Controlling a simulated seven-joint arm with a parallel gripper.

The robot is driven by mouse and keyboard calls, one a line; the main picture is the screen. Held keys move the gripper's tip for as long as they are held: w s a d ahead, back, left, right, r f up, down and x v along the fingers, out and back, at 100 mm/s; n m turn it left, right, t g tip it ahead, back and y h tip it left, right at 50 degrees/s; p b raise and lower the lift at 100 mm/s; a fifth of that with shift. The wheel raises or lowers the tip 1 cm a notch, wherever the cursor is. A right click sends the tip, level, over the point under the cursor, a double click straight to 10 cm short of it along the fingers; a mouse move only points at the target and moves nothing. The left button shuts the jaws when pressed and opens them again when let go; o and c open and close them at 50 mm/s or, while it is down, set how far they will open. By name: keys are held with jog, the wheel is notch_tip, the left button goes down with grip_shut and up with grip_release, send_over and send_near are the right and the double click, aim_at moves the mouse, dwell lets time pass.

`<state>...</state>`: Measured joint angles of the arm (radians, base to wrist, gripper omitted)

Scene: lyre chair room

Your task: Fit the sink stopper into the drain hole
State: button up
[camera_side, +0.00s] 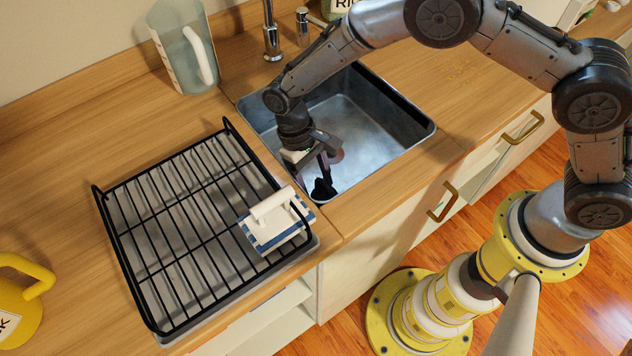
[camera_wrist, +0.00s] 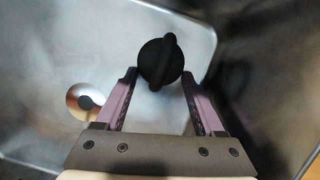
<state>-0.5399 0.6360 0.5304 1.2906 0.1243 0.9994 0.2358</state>
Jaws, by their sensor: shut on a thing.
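The black round stopper (camera_wrist: 160,62) with a raised bar handle sits between the fingertips of my gripper (camera_wrist: 160,80) in the wrist view. My gripper (camera_side: 324,168) is shut on it, low inside the metal sink (camera_side: 385,120) near its front left corner in the side view. The stopper (camera_side: 323,190) shows there as a dark shape beneath the fingers. The drain hole (camera_wrist: 86,101) is a dark spot in a shiny ring on the sink floor, left of and apart from the stopper in the wrist view. I cannot make out the drain in the side view.
A black wire dish rack (camera_side: 170,220) stands left of the sink, with a white and blue handled item (camera_side: 272,222) on it. A clear jug (camera_side: 185,50), a faucet (camera_side: 271,35) and a yellow jug (camera_side: 20,300) are around. The sink walls surround my gripper.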

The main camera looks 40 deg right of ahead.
jog(key=shift+f, duration=0.15)
jog(key=shift+r, duration=1.15)
jog(key=shift+f, duration=1.2)
dwell(1.5)
